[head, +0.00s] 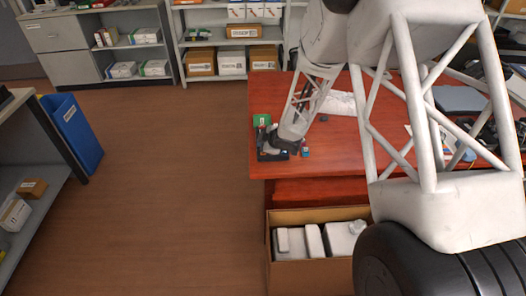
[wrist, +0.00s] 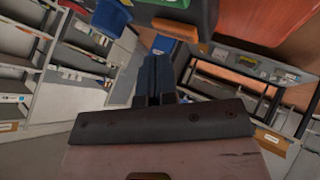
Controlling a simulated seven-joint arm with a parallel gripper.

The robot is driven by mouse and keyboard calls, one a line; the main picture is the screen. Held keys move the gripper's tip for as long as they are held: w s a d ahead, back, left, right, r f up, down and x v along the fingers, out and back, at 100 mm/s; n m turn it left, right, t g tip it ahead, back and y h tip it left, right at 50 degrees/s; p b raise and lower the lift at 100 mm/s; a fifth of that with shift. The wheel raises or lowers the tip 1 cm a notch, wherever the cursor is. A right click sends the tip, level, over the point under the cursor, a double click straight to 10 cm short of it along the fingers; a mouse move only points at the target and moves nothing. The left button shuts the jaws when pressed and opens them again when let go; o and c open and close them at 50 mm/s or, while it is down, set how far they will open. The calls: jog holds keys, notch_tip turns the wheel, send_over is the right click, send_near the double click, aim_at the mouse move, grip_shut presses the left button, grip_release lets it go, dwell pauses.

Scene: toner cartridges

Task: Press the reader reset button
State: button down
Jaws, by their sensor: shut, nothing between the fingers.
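My gripper (head: 277,143) is at the left end of the red desk in the head view, at or just above a small black device (head: 268,154). This may be the reader; it is too small to be sure, and I cannot make out a reset button. Whether the fingertips touch the device is unclear. In the wrist view, the dark fingers of my gripper (wrist: 155,65) are together and hold nothing. A small teal and red item (head: 305,152) stands just right of the gripper on the desk.
A green box (head: 262,120) lies behind the gripper on the desk (head: 340,160). An open cardboard box (head: 268,225) with pale containers stands in front of the desk. A blue bin (head: 72,130) is at the left. The floor between is clear.

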jog(key=shift+f, duration=0.9)
dwell(1.5)
jog(key=shift+r, duration=0.85)
jog(key=shift+r, duration=0.15)
jog(key=shift+r, duration=2.4)
